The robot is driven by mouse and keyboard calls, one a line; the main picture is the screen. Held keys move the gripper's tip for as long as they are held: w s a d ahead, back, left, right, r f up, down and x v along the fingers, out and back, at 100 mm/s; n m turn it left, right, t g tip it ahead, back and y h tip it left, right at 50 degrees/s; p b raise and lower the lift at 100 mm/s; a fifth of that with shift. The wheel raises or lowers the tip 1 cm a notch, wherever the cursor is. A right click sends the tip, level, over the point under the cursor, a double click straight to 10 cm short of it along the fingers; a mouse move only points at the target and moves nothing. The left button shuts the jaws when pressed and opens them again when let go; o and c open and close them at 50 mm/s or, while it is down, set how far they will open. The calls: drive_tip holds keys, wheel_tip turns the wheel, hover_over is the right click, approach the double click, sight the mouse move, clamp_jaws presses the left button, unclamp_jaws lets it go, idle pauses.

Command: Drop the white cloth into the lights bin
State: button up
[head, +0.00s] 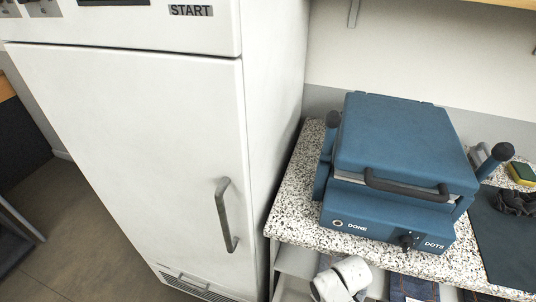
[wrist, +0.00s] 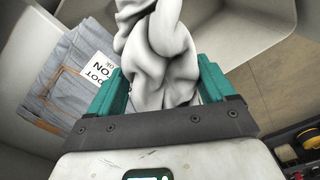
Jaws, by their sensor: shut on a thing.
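The white cloth (wrist: 166,38) hangs crumpled between the teal fingers of my gripper (wrist: 160,80) in the wrist view. The gripper is shut on it, and the cloth reaches up past the fingertips to the top edge of the picture. A pale container with smooth walls (wrist: 238,38) lies behind the cloth and the right finger. No label shows on it, so I cannot tell whether it is the lights bin. In the head view, neither the cloth nor my gripper shows.
Folded grey-blue fabric with a white printed tag (wrist: 92,66) lies left in the wrist view. A dark box (wrist: 300,150) holds small items lower right. In the head view, a tall white cabinet (head: 140,130) stands beside a speckled counter (head: 290,205) bearing a blue press (head: 400,140).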

drive_tip(key=shift+f, duration=0.25)
drive_tip(key=o, duration=0.8)
drive_tip(key=shift+o, duration=0.2)
wheel_tip(320, 180, up, 3)
drive_tip(key=shift+a+f+p, duration=0.1)
drive_tip(key=shift+p, duration=0.2)
drive_tip(key=s+r, duration=1)
drive_tip(key=s, duration=0.4)
drive_tip(key=shift+r, duration=0.1)
